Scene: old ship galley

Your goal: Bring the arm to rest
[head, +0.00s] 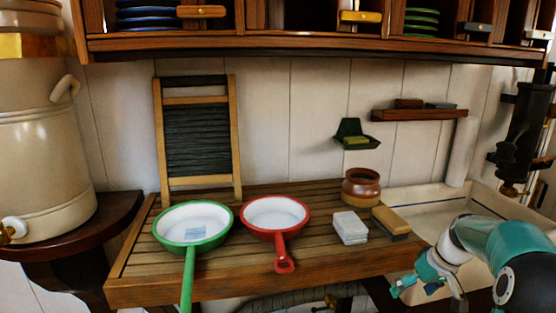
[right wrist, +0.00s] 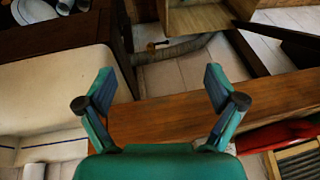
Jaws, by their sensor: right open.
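My right gripper (head: 422,278) is at the lower right of the head view, beside the right end of the slatted wooden counter (head: 330,262) and in front of the pale sink (head: 405,200). My teal right arm comes in from the right edge. In the right wrist view the two fingers of the gripper (right wrist: 160,90) stand wide apart with nothing between them. Behind them the view shows a brown wooden edge (right wrist: 180,115) and the floor (right wrist: 190,72). My left gripper is not in view.
On the counter are a green pan (head: 205,239), a red pan (head: 275,213), a brown pot (head: 361,189), a white block (head: 350,228) and a brush-like block (head: 391,221). A washboard (head: 196,140) leans at the back. A large cream urn (head: 40,150) stands left.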

